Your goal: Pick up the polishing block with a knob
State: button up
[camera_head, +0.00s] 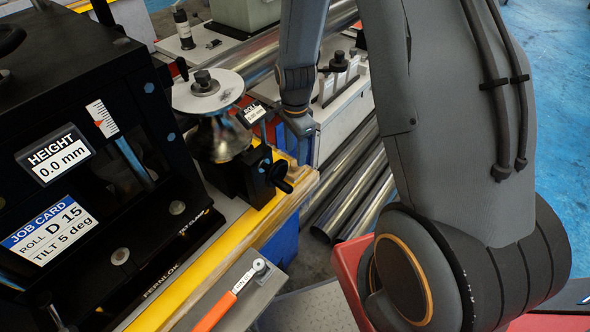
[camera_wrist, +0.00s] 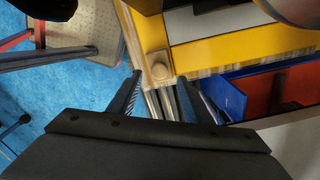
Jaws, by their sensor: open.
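My gripper (camera_wrist: 159,84) is open and empty in the wrist view. No contact shows, and the height gap cannot be judged. In the head view my arm reaches down beside the bench end, and the fingers cannot be made out.
A black machine with a height display (camera_head: 56,155) and a round disc (camera_head: 208,91) stand at left. An orange-handled tool (camera_head: 221,307) lies on a grey surface. Steel tubes (camera_head: 350,195) lie below the bench end. A blue bin (camera_wrist: 225,95) is right of my fingers.

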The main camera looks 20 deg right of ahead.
aim_at(295, 169)
jog(key=shift+f+p, duration=0.55)
jog(key=shift+f, duration=1.3)
jog(key=shift+c, duration=0.4)
grip_shut()
